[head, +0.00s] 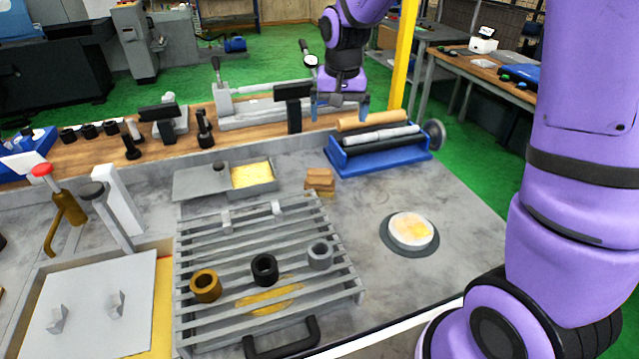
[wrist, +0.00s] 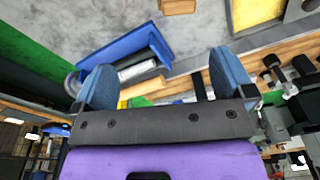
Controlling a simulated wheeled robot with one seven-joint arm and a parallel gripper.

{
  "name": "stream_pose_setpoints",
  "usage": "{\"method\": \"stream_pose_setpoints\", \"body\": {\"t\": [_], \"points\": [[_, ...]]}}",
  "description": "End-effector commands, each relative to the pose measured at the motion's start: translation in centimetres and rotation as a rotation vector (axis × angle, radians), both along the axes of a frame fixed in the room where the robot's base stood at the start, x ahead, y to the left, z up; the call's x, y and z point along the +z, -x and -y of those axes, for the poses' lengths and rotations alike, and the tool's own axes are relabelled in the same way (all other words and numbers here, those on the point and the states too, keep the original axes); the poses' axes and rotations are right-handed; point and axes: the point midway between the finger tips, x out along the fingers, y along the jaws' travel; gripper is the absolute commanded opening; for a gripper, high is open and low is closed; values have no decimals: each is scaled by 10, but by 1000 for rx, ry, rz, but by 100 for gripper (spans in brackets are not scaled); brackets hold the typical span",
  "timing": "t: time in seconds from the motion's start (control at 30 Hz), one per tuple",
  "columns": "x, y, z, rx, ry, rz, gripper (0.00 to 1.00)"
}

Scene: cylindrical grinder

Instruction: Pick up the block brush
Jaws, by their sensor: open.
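The block brush appears to be the small brown wooden block (head: 320,180) with a paler lower part, lying on the grey worktop. It sits between the blue tray and the metal box with yellow contents. In the wrist view a brown block (wrist: 177,5) shows at the top edge, partly cut off. My gripper (head: 340,106) is open and empty, raised behind the block near the back of the worktop. In the wrist view its two blue fingers (wrist: 163,78) stand wide apart with nothing between them held.
A blue tray (head: 386,162) with rolls stands right of the block. A metal box (head: 262,188) with yellow contents is on the left. A slatted rack (head: 215,243) with several rings lies in front. A round dish (head: 410,230) sits right. Instruments on stands line the wooden shelf behind.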

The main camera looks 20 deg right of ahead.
Motion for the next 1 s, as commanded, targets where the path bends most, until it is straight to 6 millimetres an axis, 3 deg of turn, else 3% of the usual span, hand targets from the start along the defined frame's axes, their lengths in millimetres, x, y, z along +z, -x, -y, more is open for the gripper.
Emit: {"method": "stream_pose_setpoints", "body": {"t": [0.1,0.3,0.83,1.0], "points": [[-38,-23,-7,-28,-3,-43,100],[-86,-48,-17,-70,-6,-87,100],[-151,-56,-20,-88,-7,-105,100],[-162,-56,-20,-89,-7,-103,100]]}}
